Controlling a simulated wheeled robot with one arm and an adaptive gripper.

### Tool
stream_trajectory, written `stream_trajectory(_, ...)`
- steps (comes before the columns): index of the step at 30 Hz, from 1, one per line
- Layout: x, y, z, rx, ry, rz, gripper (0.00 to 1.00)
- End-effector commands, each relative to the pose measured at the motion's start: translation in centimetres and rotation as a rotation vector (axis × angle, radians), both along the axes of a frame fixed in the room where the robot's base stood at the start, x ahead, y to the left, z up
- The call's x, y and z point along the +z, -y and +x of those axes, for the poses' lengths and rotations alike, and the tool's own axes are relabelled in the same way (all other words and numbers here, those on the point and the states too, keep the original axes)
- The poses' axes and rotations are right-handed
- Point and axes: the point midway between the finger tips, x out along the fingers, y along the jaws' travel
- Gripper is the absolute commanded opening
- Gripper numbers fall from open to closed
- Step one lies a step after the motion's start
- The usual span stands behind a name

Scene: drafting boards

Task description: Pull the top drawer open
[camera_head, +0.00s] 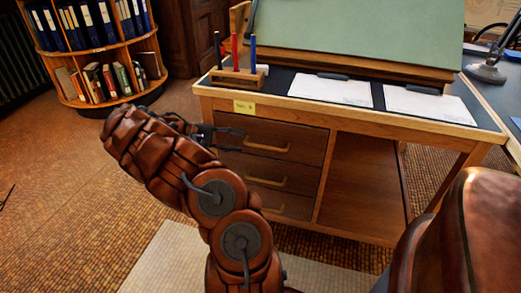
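The desk (330,122) has a stack of three wooden drawers on its left side. The top drawer (302,142) looks shut flush with the desk front and has a pale bar handle (267,148). My gripper (241,141) is in front of the left part of the top drawer, to the left of the handle. Its dark fingers look spread apart with nothing between them. They appear clear of the handle, though the exact gap in depth is hard to tell. My arm hides the left edges of the drawers.
The middle drawer (300,174) and bottom drawer (298,205) look shut. A yellow note (244,107) is on the desk edge. A pen holder (238,78) and two clipboards (331,90) lie on top. A round bookshelf (105,50) stands at back left. The left floor is open.

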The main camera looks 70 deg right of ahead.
Motion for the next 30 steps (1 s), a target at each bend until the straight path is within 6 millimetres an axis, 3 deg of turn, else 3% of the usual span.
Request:
stream_trajectory(3, -1.2, 0.7, 0.1, 0.003, -0.012, 0.001, 0.37)
stream_trajectory(11, -1.7, 1.3, -0.6, 0.006, -0.018, -0.001, 0.37)
stream_trajectory(24, -3.1, 3.7, -5.8, 0.003, -0.020, -0.001, 0.37)
stream_trajectory(30, -3.3, 4.2, -6.7, 0.007, -0.018, 0.001, 0.37)
